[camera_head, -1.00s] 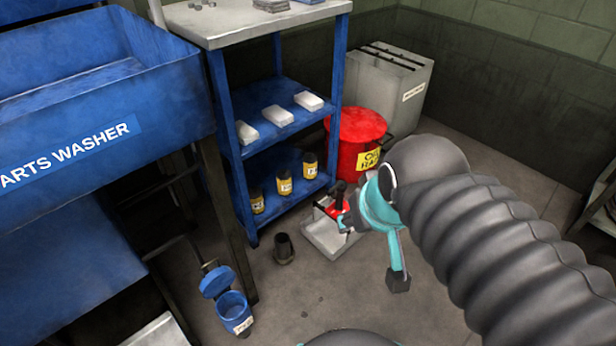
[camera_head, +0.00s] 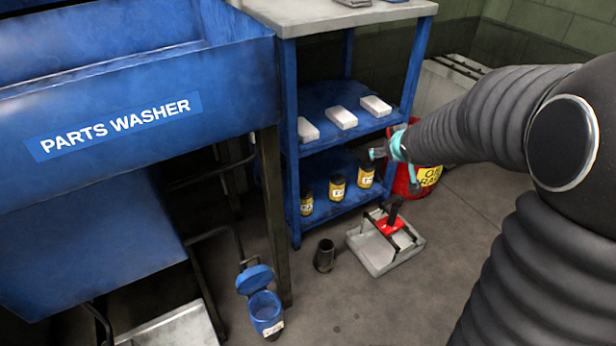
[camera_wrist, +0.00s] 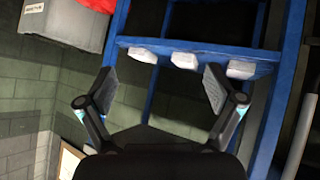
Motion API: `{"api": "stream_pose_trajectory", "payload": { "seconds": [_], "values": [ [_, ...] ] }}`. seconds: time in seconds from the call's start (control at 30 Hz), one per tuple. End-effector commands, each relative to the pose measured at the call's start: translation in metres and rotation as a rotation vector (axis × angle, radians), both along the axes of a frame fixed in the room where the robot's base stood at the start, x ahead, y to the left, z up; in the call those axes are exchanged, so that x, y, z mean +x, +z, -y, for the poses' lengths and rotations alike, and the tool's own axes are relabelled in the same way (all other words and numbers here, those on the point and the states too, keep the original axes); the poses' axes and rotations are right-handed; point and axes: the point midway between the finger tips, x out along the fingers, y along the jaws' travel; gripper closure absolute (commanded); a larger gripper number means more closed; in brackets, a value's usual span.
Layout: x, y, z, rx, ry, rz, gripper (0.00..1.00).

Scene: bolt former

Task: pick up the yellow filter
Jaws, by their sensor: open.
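I cannot tell which is the yellow filter. My gripper (camera_head: 376,153) shows small in the head view, close to the top of the right canister; I cannot tell whether they touch. In the wrist view my gripper (camera_wrist: 160,82) is open and empty, its fingers wide apart. No canister shows there.
The blue shelf unit (camera_head: 291,140) holds white boxes (camera_head: 342,117) on its middle shelf; they also show in the wrist view (camera_wrist: 184,60). A red bin (camera_head: 428,172) stands right. A grey tray (camera_head: 377,259), a dark cup (camera_head: 324,256) and a blue bucket (camera_head: 265,312) are on the floor.

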Motion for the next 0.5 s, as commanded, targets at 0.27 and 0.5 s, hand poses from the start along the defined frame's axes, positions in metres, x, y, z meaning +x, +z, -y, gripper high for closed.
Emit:
{"api": "stream_pose_trajectory", "payload": {
  "seconds": [0.27, 0.5],
  "values": [
    [0.070, -0.103, -0.042, 0.046, 0.220, 0.074, 0.08],
    [0.094, -0.199, -0.086, 0.164, 0.411, 0.119, 0.08]
  ]
}}
